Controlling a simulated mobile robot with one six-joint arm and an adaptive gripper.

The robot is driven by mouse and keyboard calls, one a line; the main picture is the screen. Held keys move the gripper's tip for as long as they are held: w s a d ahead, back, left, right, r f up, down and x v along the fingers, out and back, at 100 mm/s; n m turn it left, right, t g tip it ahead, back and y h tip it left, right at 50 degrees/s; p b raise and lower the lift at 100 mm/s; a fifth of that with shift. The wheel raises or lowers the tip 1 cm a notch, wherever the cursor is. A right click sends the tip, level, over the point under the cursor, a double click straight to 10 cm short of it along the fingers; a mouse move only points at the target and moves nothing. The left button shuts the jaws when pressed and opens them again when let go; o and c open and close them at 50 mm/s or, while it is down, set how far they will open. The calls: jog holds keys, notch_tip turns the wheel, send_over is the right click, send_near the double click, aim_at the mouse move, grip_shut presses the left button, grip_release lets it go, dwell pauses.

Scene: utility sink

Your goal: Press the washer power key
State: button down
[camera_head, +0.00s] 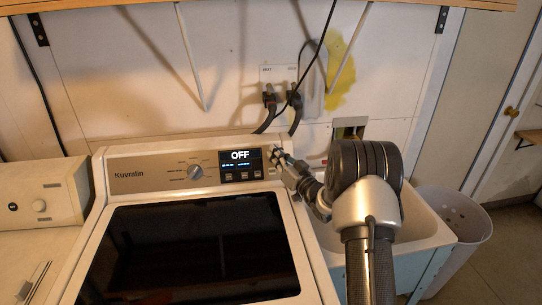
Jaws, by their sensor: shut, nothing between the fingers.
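The washer (100,230) stands at the lower middle of the head view, with a dark glass lid. Its control panel (150,172) runs along the back edge and bears a round dial (194,172). The display (240,157) reads OFF, with several small buttons below it. My gripper (275,153) is shut and empty at the right end of the panel, just right of the display. My gripper covers that part of the panel, so the power key cannot be made out. I cannot tell whether the fingertips touch the panel.
A white utility sink (428,228) stands right of the washer, partly behind my arm. A perforated white bin (465,225) is beside it. Another appliance (40,205) stands at left. Hoses (296,115) hang from the wall valves behind the panel. A shelf edge crosses the top.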

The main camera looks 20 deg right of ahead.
dwell(0.3)
jog(key=shift+w+f+b, duration=0.2)
jog(key=shift+w+b, duration=0.1)
jog(key=shift+b, duration=0.2)
jog(key=shift+w+f+b, duration=0.2)
jog(key=shift+f+b, duration=0.25)
jog(key=shift+b, duration=0.1)
dwell(0.6)
jog(key=shift+s+f, duration=0.2)
jog(key=shift+f, duration=0.1)
dwell(0.5)
jog(key=shift+s+r, duration=0.1)
jog(key=shift+s, duration=0.05)
jog(key=s+r, duration=0.1)
jog(key=s, duration=0.1)
jog(key=s+r+p, duration=0.1)
jog(key=s+r, duration=0.1)
jog(key=shift+a+r, duration=0.1)
jog(key=shift+a, duration=0.3)
jog(key=shift+r, duration=0.1)
dwell(0.4)
